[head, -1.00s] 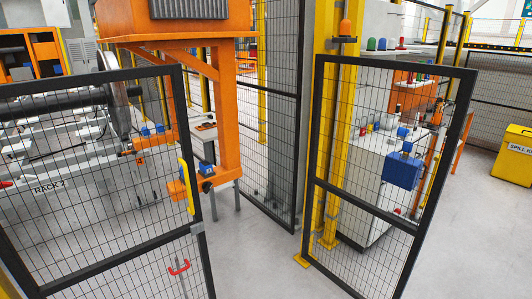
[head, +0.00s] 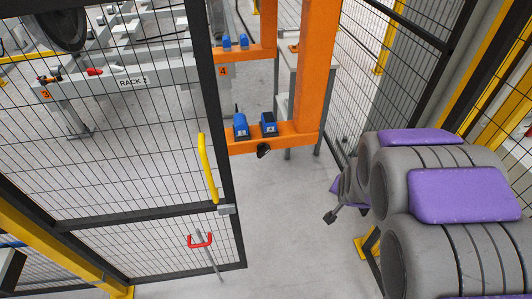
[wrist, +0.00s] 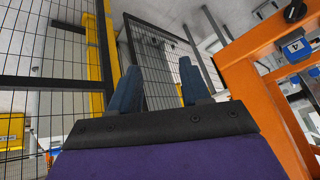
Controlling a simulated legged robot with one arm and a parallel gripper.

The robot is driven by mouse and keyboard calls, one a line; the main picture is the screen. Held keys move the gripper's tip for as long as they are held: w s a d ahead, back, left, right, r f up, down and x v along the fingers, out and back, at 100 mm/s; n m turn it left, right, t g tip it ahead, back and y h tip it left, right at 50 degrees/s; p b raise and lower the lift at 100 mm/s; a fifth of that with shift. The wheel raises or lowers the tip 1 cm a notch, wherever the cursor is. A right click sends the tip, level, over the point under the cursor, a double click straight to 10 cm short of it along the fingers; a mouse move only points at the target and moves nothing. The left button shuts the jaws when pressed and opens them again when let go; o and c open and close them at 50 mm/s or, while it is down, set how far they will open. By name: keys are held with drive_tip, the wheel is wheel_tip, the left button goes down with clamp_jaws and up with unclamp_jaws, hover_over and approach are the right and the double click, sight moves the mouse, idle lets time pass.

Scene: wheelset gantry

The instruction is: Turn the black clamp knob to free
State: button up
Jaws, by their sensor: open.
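The black clamp knob (head: 263,150) sticks out below the lower beam of the orange frame (head: 313,70) in the head view, under two blue blocks. A black round knob (wrist: 294,11) also shows at the top right in the wrist view, on the orange frame. My gripper (wrist: 160,92) has two blue-grey fingers spread apart with nothing between them. In the head view my grey and purple arm reaches in from the right, and the gripper end is right of and lower than the knob, apart from it. The gripper's full shape is partly hidden there.
A black mesh gate (head: 170,215) with a yellow handle (head: 207,168) and red latch handle (head: 200,240) stands left of the knob. Another mesh panel (head: 375,60) stands at right. Grey floor between them is clear.

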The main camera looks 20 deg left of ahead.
drive_tip(key=w+a+f+t, duration=0.3)
drive_tip(key=w+a+f, duration=0.2)
drive_tip(key=w+a, duration=0.15)
drive_tip(key=t+y+p, duration=0.3)
drive_tip(key=t+y, duration=0.3)
drive_tip(key=y, duration=0.3)
approach(265, 154)
drive_tip(key=b+x, duration=0.4)
drive_tip(key=x, duration=0.5)
drive_tip(key=shift+w+a+r, duration=0.1)
drive_tip(key=shift+w, duration=0.15)
clamp_jaws()
